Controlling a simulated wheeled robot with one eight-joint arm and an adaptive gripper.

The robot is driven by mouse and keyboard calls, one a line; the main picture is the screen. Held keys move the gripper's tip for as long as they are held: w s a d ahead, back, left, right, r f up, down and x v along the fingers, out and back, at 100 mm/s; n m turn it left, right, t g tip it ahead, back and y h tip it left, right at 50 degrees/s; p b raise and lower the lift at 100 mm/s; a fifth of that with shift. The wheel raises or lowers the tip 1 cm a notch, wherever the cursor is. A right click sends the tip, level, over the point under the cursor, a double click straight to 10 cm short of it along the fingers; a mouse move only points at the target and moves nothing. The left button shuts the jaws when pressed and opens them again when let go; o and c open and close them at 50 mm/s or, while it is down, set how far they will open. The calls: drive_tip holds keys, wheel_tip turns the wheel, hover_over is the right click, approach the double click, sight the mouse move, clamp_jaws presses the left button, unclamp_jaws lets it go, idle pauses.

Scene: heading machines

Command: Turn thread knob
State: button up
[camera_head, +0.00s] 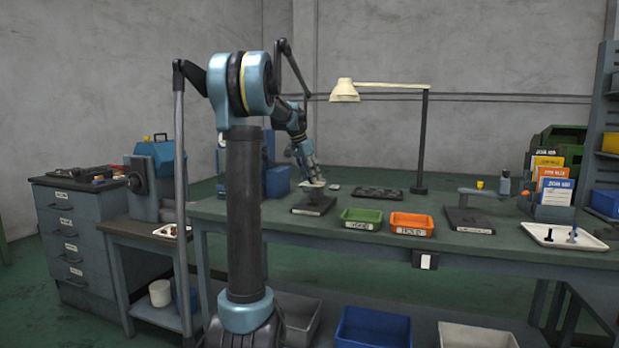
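My gripper (314,180) is at the end of my blue and black arm, low over a small device on a dark base plate (313,207) on the green bench. The gripper covers most of this device, and no thread knob can be made out on it. Whether the fingers touch it, and whether they are open or shut, is too small to tell. A similar dark-based device (468,218) stands farther right, with a blue-grey arm and a small yellow knob (480,184) on top. Which knob is the thread knob cannot be told.
A green bin (361,224) and an orange bin (411,229) stand at the bench (330,234) front. A cream lamp (345,91) rises behind. A white tray (545,240) and upright booklets (553,180) are at right. A blue machine (160,170) stands left.

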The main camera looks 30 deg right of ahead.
drive_tip(key=shift+d, duration=0.1)
drive_tip(key=shift+r, duration=0.2)
drive_tip(key=v, duration=1.1)
drive_tip(key=shift+a+r, duration=0.25)
drive_tip(key=shift+s, duration=0.1)
drive_tip(key=s+r+n+t+y, duration=0.1)
drive_tip(key=s+r+n+t, duration=0.2)
drive_tip(key=s+r+n, duration=0.35)
drive_tip(key=shift+n, duration=0.65)
drive_tip(key=x, duration=1.3)
drive_tip(key=w+x, duration=0.1)
drive_tip(key=x, duration=0.5)
drive_tip(key=shift+a+f, duration=0.1)
drive_tip(key=shift+a, duration=0.15)
drive_tip(key=c, duration=1)
